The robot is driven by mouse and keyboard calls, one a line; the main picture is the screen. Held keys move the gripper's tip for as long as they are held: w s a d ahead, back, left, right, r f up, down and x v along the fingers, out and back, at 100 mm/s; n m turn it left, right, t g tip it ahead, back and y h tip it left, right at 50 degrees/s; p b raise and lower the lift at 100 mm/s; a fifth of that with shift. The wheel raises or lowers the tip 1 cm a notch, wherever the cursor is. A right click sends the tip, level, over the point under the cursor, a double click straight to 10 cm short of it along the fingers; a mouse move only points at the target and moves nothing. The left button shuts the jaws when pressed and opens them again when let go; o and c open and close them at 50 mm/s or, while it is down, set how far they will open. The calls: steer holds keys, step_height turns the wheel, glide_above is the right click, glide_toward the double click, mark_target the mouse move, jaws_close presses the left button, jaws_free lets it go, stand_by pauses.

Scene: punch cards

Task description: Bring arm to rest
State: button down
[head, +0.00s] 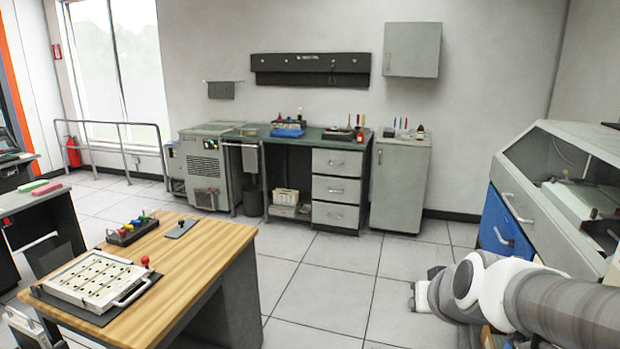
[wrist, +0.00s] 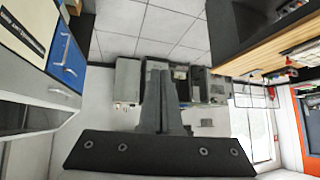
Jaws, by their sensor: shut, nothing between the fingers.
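My gripper (wrist: 158,66) shows in the middle of the wrist view, where the picture is upside down. Its two grey fingers lie together, shut, with nothing between them. Its dark body with several screws fills the lower part of that view. In the head view my arm (head: 500,290), white and grey, reaches in from the lower right edge. It is bent in front of the grey cabinet, over the floor. The fingers cannot be made out clearly there. The arm appears apart from the furniture.
A wooden-top table (head: 190,262) with a white punch-card tray (head: 92,277) stands at the lower left. A grey cabinet with blue drawers (head: 503,228) is close on the right; the drawers also show in the wrist view (wrist: 66,58). Tiled floor (head: 320,285) between them is clear.

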steer(key=s+a+r+g, duration=0.1)
steer(key=s+a, duration=0.1)
steer(key=s, duration=0.5)
steer(key=s+a+r+n+g, duration=0.1)
steer(key=s+a+g, duration=0.1)
steer(key=s, duration=0.5)
steer(key=shift+s, duration=0.3)
steer(key=shift+d, duration=0.15)
